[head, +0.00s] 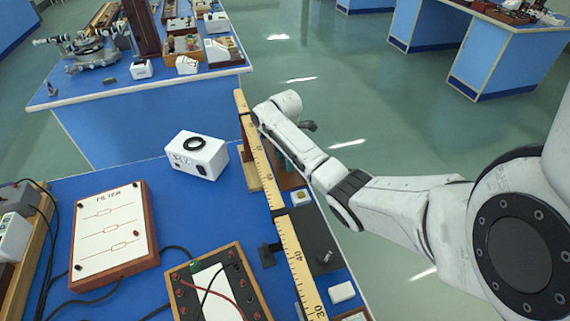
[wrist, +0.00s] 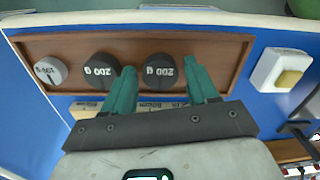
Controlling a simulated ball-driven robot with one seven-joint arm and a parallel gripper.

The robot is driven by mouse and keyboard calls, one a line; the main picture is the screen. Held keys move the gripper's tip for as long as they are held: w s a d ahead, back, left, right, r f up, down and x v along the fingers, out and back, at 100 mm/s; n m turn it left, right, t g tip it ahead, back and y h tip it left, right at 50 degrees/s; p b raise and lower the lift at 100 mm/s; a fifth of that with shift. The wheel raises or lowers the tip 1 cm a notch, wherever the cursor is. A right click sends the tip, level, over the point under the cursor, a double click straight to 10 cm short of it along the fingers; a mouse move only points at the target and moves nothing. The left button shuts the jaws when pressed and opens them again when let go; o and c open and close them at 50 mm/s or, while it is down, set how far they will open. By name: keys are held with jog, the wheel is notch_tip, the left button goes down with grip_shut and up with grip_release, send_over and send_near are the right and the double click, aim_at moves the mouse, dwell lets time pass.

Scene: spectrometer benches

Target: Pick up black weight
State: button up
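In the wrist view, two black weights marked 200 g stand side by side in a brown wooden tray: a left one (wrist: 100,69) and a right one (wrist: 161,70). A smaller grey weight (wrist: 50,71) stands at the tray's left end. My gripper (wrist: 159,67) is open, its teal fingers on either side of the right black weight, with the left finger between the two black weights. I cannot tell whether the fingers touch it. In the head view, my gripper is mostly hidden behind a long ruler, and the weights cannot be made out.
The long yellow ruler (head: 262,165) stands along the blue bench beside my arm. A white box with a yellow top (wrist: 281,70) sits right of the wooden tray (wrist: 220,60). A white device (head: 198,156), a filter board (head: 113,235) and a wired board (head: 244,262) occupy the bench's left.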

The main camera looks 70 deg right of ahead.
jog(key=c, duration=1)
jog(key=shift+r, duration=0.15)
